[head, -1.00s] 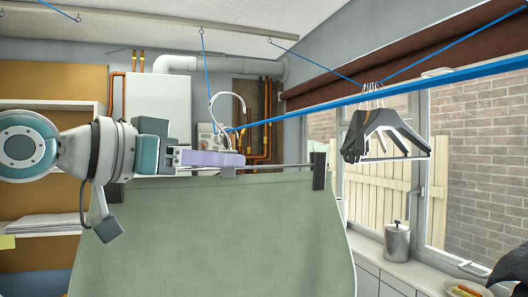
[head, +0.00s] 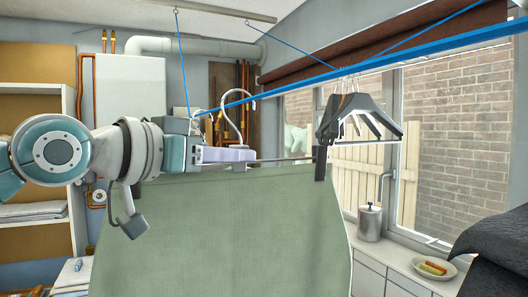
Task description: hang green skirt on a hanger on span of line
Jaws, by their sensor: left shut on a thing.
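My left gripper (head: 232,155) is shut on the hanger, at the middle below its hook. The hanger (head: 285,159) has a pale curved hook (head: 224,92), a thin bar and dark clips. The blue line (head: 300,84) runs from centre left to upper right. In the picture it crosses the hook; I cannot tell whether the hook rests on it. My right gripper is not in view.
Several black and white hangers (head: 358,110) hang on the line to the right, before the window. A metal canister (head: 370,222) and a plate of food (head: 434,269) stand on the right counter. Dark cloth (head: 495,260) is at lower right.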

